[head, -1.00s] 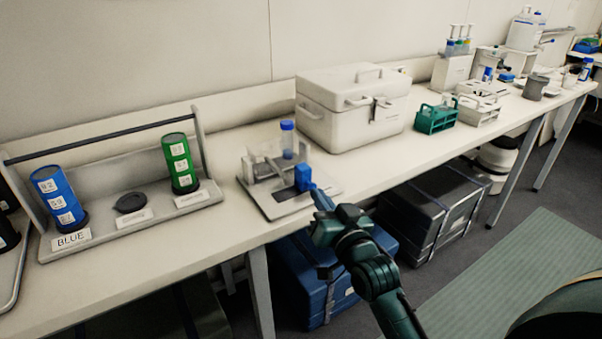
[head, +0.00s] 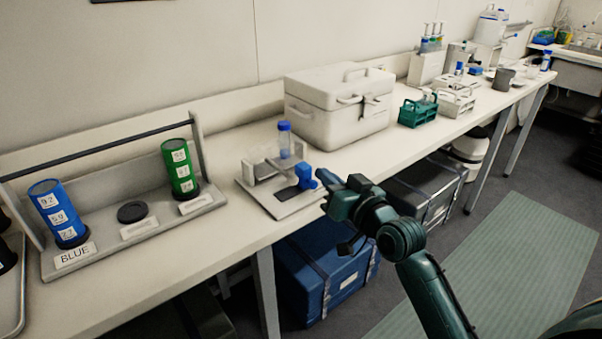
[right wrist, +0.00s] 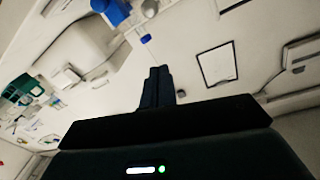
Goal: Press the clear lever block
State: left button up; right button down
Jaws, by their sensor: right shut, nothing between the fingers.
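On the bench stands a small device with a grey base plate (head: 292,205), clear upright parts (head: 262,153) and a blue block (head: 305,172) at its front right. I cannot tell which part is the clear lever block. A clear tube with a blue cap (head: 284,126) stands at its back. My right gripper (head: 323,177) is shut and empty, just right of the blue block; I cannot tell whether they touch. In the right wrist view its fingers (right wrist: 157,76) are together, with a blue piece (right wrist: 110,11) beyond them. My left gripper is not in view.
A white cooler box (head: 338,121) stands behind the device, with a green rack (head: 418,112) to its right. A rack with a blue canister (head: 57,212) and a green canister (head: 180,170) is at left. Blue cases (head: 322,280) sit under the bench.

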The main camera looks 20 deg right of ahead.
jog(key=p+x, duration=0.1)
jog(key=x, duration=0.9)
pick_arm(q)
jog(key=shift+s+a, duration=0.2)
pick_arm(e)
jog(key=shift+s+a+f, duration=0.1)
jog(key=shift+s+f, duration=0.15)
jog(key=shift+f, duration=0.35)
jog(key=shift+s+a+f, duration=0.15)
jog(key=shift+s+f, duration=0.1)
jog(key=shift+f, duration=0.35)
jog(key=shift+s+a+f, duration=0.1)
jog(key=shift+s+f, duration=0.15)
jog(key=shift+f, duration=0.35)
